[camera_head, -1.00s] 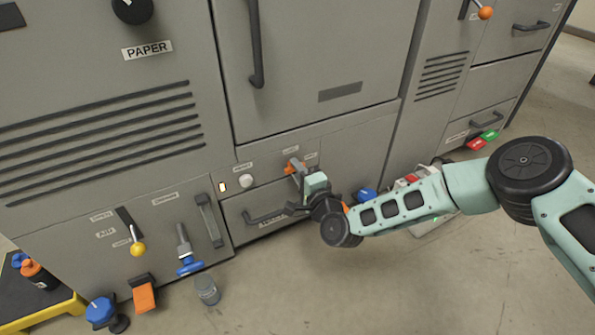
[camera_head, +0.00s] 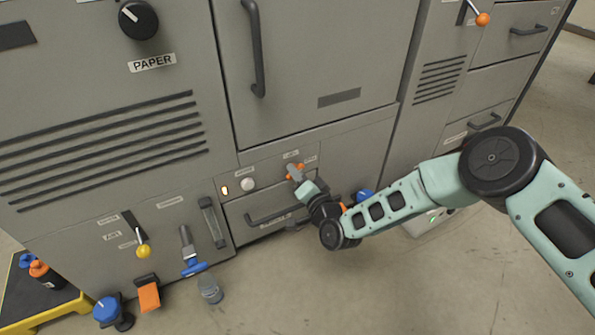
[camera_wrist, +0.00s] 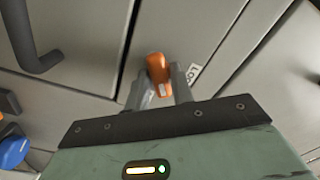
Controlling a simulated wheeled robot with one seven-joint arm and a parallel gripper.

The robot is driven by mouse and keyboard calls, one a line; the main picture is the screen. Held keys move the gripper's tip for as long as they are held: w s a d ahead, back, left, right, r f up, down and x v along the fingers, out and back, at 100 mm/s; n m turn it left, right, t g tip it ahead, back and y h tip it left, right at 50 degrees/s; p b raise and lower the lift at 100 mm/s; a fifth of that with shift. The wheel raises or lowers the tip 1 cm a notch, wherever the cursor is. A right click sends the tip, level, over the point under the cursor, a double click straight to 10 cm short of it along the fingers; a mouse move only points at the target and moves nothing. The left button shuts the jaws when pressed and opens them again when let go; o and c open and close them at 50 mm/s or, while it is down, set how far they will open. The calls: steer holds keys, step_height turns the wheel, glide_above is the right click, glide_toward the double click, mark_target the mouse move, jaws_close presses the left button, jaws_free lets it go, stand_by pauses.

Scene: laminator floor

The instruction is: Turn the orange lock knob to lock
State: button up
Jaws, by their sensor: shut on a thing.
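The orange lock knob (camera_head: 298,171) sits on the narrow grey panel above the low drawer, and its small labels are too blurred to read. My gripper (camera_head: 294,173) reaches it from the lower right and is shut on it. In the wrist view the orange knob (camera_wrist: 157,66) stands between the two grey fingers of my gripper (camera_wrist: 159,90), one on each side. The fingers hide part of the knob, so I cannot tell its exact turn angle.
A white button (camera_head: 247,184) and a lit indicator (camera_head: 224,189) are left of the knob. A black drawer handle (camera_head: 268,217) lies just below. Floor in front is open.

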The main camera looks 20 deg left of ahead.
steer(key=n+p, duration=0.3)
steer(key=n, duration=0.8)
stand_by(0.6)
steer(key=o, duration=1)
steer(key=p+v, duration=0.6)
steer(key=v, duration=1.1)
steer(key=shift+s+d+p, duration=0.2)
steer(key=shift+s+p, duration=0.05)
steer(key=shift+p, duration=0.1)
